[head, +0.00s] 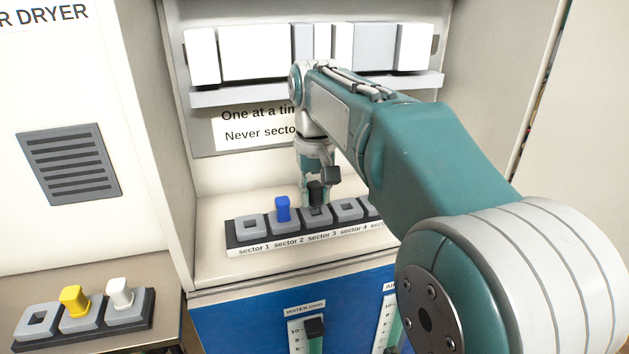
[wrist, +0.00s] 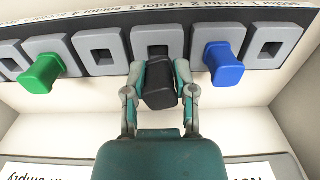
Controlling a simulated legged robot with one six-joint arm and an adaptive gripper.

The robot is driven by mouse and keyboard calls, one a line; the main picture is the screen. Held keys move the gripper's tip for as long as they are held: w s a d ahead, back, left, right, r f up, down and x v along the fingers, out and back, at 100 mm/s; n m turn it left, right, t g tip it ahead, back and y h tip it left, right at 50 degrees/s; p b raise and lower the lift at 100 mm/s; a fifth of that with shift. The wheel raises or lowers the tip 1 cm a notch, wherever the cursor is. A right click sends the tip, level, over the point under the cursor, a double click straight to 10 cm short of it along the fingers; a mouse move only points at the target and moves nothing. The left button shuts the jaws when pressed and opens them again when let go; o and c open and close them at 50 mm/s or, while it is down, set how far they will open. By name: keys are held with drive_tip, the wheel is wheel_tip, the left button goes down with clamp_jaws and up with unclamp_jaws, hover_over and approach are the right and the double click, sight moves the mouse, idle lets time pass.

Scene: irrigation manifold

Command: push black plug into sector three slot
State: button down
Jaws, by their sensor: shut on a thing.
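The black plug (head: 316,192) is held between the fingers of my gripper (wrist: 160,78), just above the sector three slot (head: 317,214). The plug also shows in the wrist view (wrist: 159,95), slightly tilted. Part of the slot's dark opening shows beyond the plug in the grey sector three block (wrist: 158,33). The plug looks out of the slot, but the exact gap is hard to judge. The dark strip (head: 235,243) carries printed sector labels under its slots.
A blue plug (head: 283,208) stands in sector two, beside the gripper. A green plug (wrist: 42,73) stands farther along the strip. Sector one (head: 249,224) and sector four (head: 348,208) are empty. A separate strip with yellow (head: 74,300) and white (head: 120,291) plugs sits lower left.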

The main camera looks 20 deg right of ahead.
sight(317, 186)
drive_tip(key=shift+f, duration=0.55)
drive_tip(key=shift+f, duration=0.45)
idle(1.2)
drive_tip(key=c, duration=0.7)
unclamp_jaws()
drive_tip(key=shift+d+r, duration=0.1)
drive_tip(key=shift+r, duration=5.4)
drive_tip(key=shift+s, duration=0.15)
